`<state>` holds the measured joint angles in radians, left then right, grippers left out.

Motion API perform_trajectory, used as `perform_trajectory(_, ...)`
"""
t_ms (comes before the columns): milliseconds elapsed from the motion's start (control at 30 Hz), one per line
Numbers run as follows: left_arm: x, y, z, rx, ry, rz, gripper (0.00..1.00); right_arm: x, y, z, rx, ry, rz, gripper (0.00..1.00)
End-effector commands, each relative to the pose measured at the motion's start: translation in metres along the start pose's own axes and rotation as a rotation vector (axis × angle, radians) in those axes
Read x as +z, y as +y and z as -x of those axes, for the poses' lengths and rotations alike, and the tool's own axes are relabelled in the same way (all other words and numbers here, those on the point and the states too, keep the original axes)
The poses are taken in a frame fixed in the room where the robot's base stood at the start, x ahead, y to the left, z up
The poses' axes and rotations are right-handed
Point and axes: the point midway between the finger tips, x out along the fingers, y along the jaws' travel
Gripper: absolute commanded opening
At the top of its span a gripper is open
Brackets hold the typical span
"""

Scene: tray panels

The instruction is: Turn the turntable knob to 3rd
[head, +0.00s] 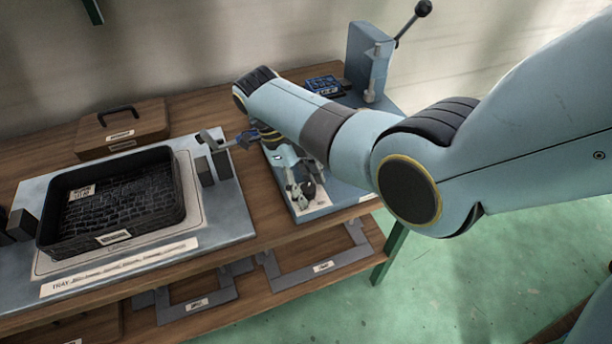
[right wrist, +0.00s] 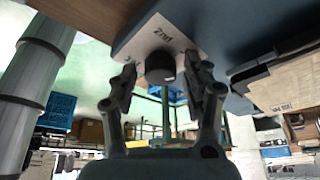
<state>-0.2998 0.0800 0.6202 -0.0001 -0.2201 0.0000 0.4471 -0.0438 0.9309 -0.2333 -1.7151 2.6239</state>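The dark round knob (right wrist: 160,67) sits on a pale label plate (right wrist: 162,38) in the right wrist view. The plate reads "2nd" beside the knob; another mark at its left is too partly hidden to read. My right gripper (right wrist: 163,80) is open, with one finger on each side of the knob and a small gap showing at each side. In the head view my right gripper (head: 303,188) is low over the front of a blue-grey panel (head: 343,196). There the knob cannot be told apart from the fingers. My left gripper is not in view.
A black tray (head: 112,238) lies on a panel at the left, with a clamp (head: 228,140) at its back right corner. A wooden box (head: 122,127) stands behind it. A blue-grey upright with a lever (head: 370,60) stands at the back right. Grey frames (head: 320,262) lie on the lower shelf.

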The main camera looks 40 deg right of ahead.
Motion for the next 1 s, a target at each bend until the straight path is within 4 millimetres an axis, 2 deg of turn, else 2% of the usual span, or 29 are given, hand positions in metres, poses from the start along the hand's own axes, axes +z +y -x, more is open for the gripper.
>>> perform_trajectory(367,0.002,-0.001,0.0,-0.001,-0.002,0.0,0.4,0.0,0.0,0.006,-0.001,0.0,0.0,0.54)
perform_trajectory(467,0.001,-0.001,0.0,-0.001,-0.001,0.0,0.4,0.001,-0.001,0.02,-0.002,-0.002,-0.001,0.54)
perform_trajectory(800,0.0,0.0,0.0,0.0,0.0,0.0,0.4,0.001,0.0,0.094,-0.002,-0.003,0.0,0.54)
perform_trajectory(1000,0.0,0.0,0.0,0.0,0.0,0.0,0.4,0.001,0.0,0.117,-0.001,0.0,0.0,0.54)
